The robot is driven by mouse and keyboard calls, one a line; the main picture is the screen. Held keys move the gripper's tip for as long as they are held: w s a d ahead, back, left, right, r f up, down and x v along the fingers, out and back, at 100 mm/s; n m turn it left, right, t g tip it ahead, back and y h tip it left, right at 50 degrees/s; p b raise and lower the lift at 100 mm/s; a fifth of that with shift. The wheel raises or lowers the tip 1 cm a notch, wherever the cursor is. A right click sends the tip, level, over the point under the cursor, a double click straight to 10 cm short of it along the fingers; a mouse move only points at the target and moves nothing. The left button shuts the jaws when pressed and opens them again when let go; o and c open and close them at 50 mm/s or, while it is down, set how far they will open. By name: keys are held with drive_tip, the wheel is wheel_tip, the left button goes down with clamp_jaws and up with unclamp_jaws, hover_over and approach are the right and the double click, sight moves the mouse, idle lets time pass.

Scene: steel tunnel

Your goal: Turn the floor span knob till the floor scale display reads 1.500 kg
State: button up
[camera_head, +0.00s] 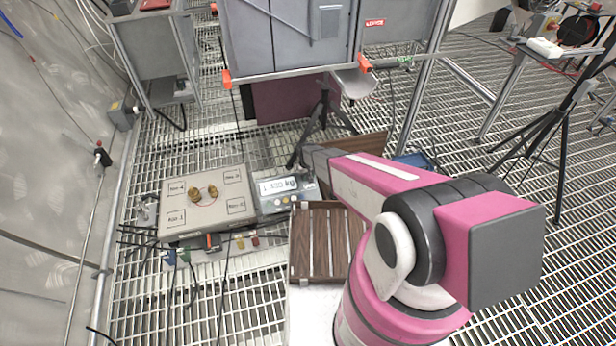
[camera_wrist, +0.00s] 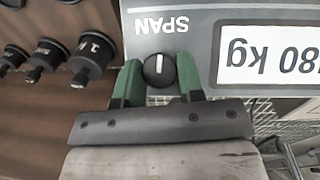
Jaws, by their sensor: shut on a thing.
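The floor span knob (camera_wrist: 159,70) is a round black knob with a white pointer line, beside the upside-down word SPAN in the wrist view. My gripper (camera_wrist: 158,75) has its green fingers shut on either side of the knob. The floor scale display (camera_wrist: 268,55) appears upside down and cut off at the right edge; its visible end reads "80 kg". In the head view, the grey display unit (camera_head: 270,206) stands beside the scale platform (camera_head: 180,218), its digits too small to read surely. My gripper (camera_head: 312,157) is over the unit's right side, hiding the knob there.
Brass weights (camera_head: 204,194) stand on the platform. A brown slatted wooden pallet (camera_head: 302,245) lies in front of the display unit. A tripod (camera_head: 322,112) and grey cabinet (camera_head: 290,40) stand behind.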

drive_tip(key=m+y, duration=0.1)
drive_tip(key=m, duration=0.1)
drive_tip(key=m+y, duration=0.1)
drive_tip(key=shift+d+m+g+y, duration=0.2)
drive_tip(key=shift+m+g+y, duration=0.1)
drive_tip(key=shift+m, duration=0.1)
drive_tip(key=shift+m+y, duration=0.9)
drive_tip(key=shift+m, duration=0.4)
drive_tip(key=o, duration=0.9)
drive_tip(key=shift+d, duration=0.1)
drive_tip(key=v, duration=1)
drive_tip(key=shift+d+r, duration=0.15)
drive_tip(key=shift+r, duration=0.25)
